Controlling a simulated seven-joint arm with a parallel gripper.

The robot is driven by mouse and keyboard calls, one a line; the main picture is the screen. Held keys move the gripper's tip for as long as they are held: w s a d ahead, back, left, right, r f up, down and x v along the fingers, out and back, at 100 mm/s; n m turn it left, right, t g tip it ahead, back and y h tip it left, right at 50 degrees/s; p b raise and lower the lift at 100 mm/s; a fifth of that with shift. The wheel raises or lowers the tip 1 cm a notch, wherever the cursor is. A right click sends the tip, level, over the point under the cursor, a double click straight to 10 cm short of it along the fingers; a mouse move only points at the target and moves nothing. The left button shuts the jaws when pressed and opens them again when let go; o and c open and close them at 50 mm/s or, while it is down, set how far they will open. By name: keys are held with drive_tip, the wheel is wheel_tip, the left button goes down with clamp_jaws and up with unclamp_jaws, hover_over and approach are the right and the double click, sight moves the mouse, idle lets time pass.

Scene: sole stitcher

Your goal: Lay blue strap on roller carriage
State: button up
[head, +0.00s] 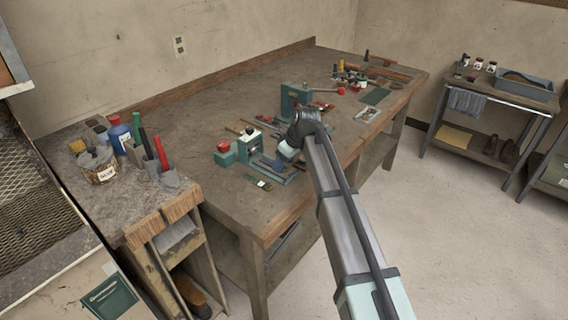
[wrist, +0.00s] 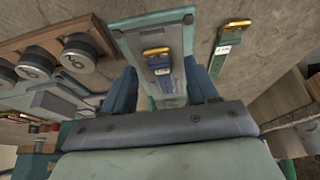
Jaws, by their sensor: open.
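The blue strap (wrist: 164,82) has a gold buckle and a white label. In the wrist view it lies lengthwise over a long teal plate (wrist: 150,28), which looks like the roller carriage; its rollers cannot be made out. My gripper (wrist: 160,86) is open, with one blue finger on each side of the strap and a gap to both. Whether the strap's lower end touches anything is hidden by the gripper body. In the head view my gripper (head: 287,154) is low over the teal machine on the bench, and the strap cannot be made out there.
A green strap (wrist: 231,46) with a gold buckle lies on the bench right of the plate. Round grey weights (wrist: 79,54) sit in a wooden rack at left. A red-knobbed teal unit (head: 224,154) and a taller teal press (head: 294,100) stand close by.

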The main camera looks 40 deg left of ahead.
drive_tip(key=v, duration=1.1)
drive_tip(key=shift+r, duration=0.15)
drive_tip(key=shift+d, duration=0.15)
